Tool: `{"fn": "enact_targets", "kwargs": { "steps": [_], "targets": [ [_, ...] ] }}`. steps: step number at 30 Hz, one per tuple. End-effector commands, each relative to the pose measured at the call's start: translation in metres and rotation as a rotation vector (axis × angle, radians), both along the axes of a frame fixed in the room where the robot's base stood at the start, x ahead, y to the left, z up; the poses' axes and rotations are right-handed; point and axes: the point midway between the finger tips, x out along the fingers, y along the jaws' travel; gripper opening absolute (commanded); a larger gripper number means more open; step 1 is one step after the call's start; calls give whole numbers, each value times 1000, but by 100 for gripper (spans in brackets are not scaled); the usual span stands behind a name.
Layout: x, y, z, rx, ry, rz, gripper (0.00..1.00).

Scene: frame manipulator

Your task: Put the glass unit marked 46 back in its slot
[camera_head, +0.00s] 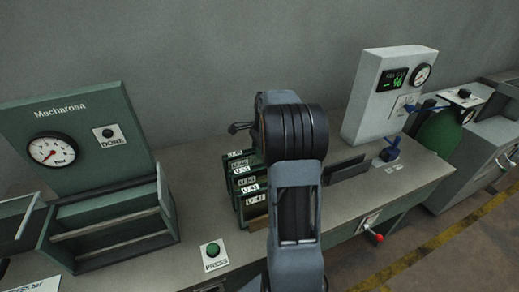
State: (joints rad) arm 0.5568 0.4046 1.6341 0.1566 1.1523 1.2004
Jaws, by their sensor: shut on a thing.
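A green rack (238,205) with several white labels stands on the bench, left of my arm. The labels (255,198) seem to start with "U-", but their numbers are too small to read surely. My arm covers the rack's right side. I cannot make out a glass unit marked 46 or which slot is its own. My arm rises in the middle of the view, and its links hide what is behind them. My gripper and anything in it do not show.
A green Mecharosa machine (75,125) with a gauge stands left. A green PRESS button (213,249) sits in front of the rack. Right are a dark slotted holder (346,168), a white box with display and gauge (390,95), and a blue fixture (391,149).

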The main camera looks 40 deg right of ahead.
Motion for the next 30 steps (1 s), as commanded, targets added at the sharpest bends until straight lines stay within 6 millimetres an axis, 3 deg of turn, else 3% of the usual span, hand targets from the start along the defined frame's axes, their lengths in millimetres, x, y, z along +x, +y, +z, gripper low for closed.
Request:
{"fn": "enact_targets", "kwargs": {
  "steps": [6, 7, 16, 25, 30],
  "targets": [
    [0, 0, 0, -1, -2, 0, 0],
    [0, 0, 0, -1, -2, 0, 24],
    [0, 0, 0, 0, -1, 0, 53],
    [0, 0, 1, 0, 1, 0, 53],
    [-1, -4, 23, -2, -3, 0, 53]
  ]
}}
